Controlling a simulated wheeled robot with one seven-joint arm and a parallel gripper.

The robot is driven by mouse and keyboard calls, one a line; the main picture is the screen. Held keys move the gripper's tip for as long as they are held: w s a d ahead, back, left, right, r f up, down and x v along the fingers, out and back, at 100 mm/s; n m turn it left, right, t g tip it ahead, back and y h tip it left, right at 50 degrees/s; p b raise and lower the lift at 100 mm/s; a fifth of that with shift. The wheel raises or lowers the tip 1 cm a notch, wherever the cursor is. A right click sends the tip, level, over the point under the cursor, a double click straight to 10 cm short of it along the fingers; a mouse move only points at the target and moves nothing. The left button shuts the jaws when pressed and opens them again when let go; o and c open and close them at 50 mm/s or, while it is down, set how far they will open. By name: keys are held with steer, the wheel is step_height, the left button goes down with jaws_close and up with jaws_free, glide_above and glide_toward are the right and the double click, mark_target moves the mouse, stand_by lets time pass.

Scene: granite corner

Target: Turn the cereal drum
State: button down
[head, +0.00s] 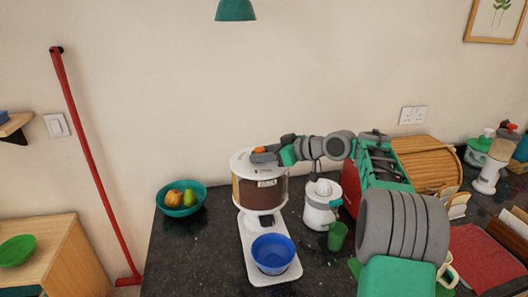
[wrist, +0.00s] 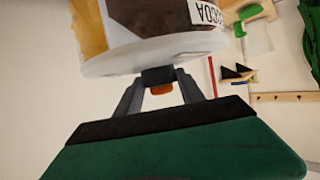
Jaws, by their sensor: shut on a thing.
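The cereal drum (head: 259,188) stands on a white stand with a long base (head: 256,262). It has a white top, a brown section and a paler section with labels. My gripper (head: 264,153) reaches in from the right over the drum's top and is shut at an orange piece there. In the wrist view the two fingers of my gripper (wrist: 158,77) close together against the drum's white end, with the orange piece (wrist: 162,88) between them. The drum (wrist: 150,25) shows yellow and brown sections and an upside-down cocoa label. The fingertips partly hide what they grip.
A blue bowl (head: 273,254) sits on the stand's base below the drum. A white juicer (head: 319,210) and green cup (head: 337,237) stand close on the right. A teal fruit bowl (head: 181,207) is on the left. Some dark counter between is free.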

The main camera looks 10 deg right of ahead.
steer(key=c, duration=0.7)
jaws_free()
steer(key=shift+d, duration=0.1)
steer(key=b+v, duration=0.1)
steer(key=v, duration=0.6)
steer(key=shift+s+d+r, duration=0.1)
steer(key=shift+s+d, duration=0.1)
steer(key=shift+s, duration=0.1)
steer(key=shift+d, duration=0.1)
